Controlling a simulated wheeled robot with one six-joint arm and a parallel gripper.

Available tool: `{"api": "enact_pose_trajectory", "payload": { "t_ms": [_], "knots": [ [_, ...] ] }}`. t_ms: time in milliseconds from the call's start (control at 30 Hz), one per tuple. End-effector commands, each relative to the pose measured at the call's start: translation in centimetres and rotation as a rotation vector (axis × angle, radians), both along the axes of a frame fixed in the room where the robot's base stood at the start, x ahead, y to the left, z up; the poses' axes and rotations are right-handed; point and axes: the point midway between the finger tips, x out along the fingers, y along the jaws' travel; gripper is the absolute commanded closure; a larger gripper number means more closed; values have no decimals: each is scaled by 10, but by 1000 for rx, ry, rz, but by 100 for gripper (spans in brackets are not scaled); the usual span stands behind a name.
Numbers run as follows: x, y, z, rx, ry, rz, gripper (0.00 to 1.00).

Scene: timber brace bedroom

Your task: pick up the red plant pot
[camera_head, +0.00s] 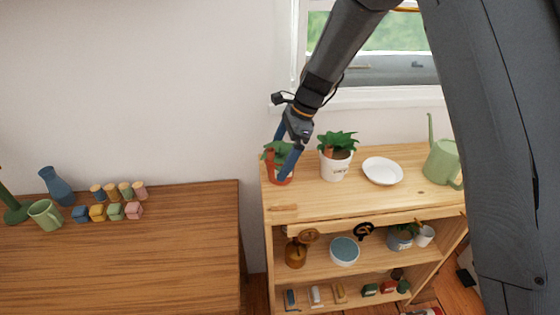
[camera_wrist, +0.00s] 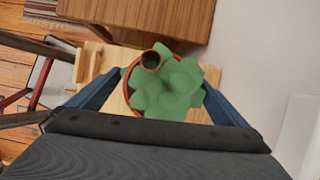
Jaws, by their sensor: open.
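The red plant pot (camera_head: 271,169) stands at the left end of the wooden shelf top and holds a green leafy plant (camera_head: 277,151). In the wrist view, its reddish rim (camera_wrist: 126,77) shows around the plant (camera_wrist: 170,90), with a small round terracotta opening (camera_wrist: 151,60) at its upper edge. My gripper (camera_head: 278,165) is open, with its blue fingers coming down on both sides of the pot. In the wrist view, the fingers of my gripper (camera_wrist: 160,86) lie left and right of the plant. Whether they touch the pot cannot be told.
A white pot with a plant (camera_head: 335,165) stands close to the right on the shelf top (camera_head: 315,198). A white plate (camera_head: 382,171) and a green watering can (camera_head: 441,162) are farther right. A wooden desk (camera_head: 120,260) with a mug, vase and small blocks is at left.

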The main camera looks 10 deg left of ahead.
Motion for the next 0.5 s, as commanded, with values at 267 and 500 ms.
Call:
{"api": "enact_pose_trajectory", "payload": {
  "t_ms": [267, 500],
  "knots": [
    [0, 0, 0, 0, 0, 0, 21],
    [0, 0, 0, 0, 0, 1, 61]
  ]
}}
